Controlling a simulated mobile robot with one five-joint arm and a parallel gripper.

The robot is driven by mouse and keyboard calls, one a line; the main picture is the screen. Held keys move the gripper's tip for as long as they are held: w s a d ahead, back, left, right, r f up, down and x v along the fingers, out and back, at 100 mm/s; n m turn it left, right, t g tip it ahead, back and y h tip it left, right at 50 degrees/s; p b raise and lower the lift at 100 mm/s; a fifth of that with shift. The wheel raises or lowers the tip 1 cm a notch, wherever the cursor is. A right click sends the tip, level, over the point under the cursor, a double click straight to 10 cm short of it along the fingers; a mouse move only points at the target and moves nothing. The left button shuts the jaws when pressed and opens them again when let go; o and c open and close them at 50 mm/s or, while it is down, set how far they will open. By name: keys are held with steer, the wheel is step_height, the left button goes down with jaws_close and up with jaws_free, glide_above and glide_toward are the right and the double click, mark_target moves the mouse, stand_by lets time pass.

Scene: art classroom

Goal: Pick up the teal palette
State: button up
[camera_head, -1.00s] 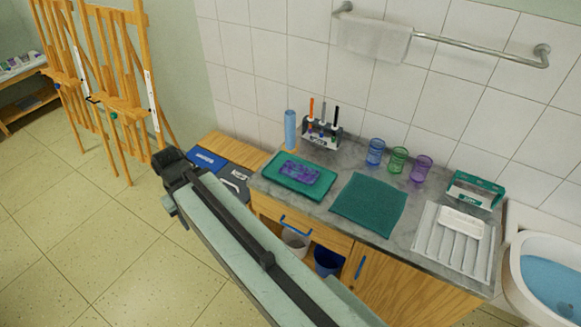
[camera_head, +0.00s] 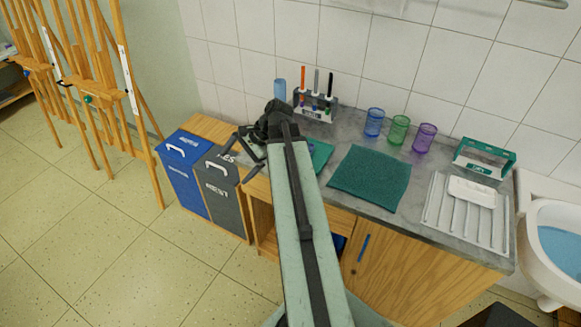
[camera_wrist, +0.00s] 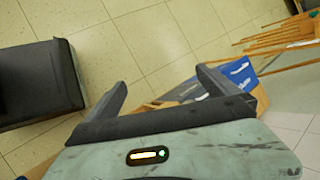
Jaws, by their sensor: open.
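In the head view, a teal tray-like piece (camera_head: 321,157) lies on the grey counter, the likely teal palette. My arm hides most of it, and only its right part shows. My gripper (camera_head: 238,158) is open and empty, left of this piece, over the bins beside the counter. The teal piece does not show clearly there.
A dark teal mat (camera_head: 369,180), three cups (camera_head: 399,130), a pen rack (camera_head: 316,105) and a blue cylinder (camera_head: 280,90) are on the counter. A white drying rack (camera_head: 466,214) lies at its right. Blue (camera_head: 183,172) and grey (camera_head: 222,196) bins stand left.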

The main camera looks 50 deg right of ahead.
steer(key=s+d+f+m+t+b, duration=0.1)
steer(key=d+m, duration=0.1)
steer(key=d, duration=0.2)
steer(key=s+d+f+m+t+b, duration=0.1)
steer(key=s+d+m+b, duration=0.1)
steer(key=d, duration=0.3)
steer(key=s+d+f+m+t+b, duration=0.1)
steer(key=s+d+m+t+b, duration=0.1)
steer(key=d+m, duration=0.2)
steer(key=shift+d, duration=0.45)
steer(key=s+d+m+t+b, duration=0.1)
steer(key=s+d+m, duration=0.1)
steer(key=d, duration=0.1)
steer(key=s+d+r+m+t+h+b, duration=0.1)
steer(key=s+d+m, duration=0.1)
steer(key=s+d, duration=0.1)
steer(key=s+d+m+t+h+b, duration=0.1)
steer(key=s+d+m+t, duration=0.1)
steer(key=d, duration=0.3)
steer(key=shift+s+r+m, duration=0.3)
steer(key=shift+r+m, duration=0.05)
steer(key=shift+m, duration=0.05)
steer(key=shift+r, duration=0.15)
steer(key=b+x, duration=0.3)
steer(key=x, duration=0.5)
steer(key=shift+s+d, duration=0.1)
steer(key=shift+r, duration=0.1)
steer(key=c, duration=1.5)
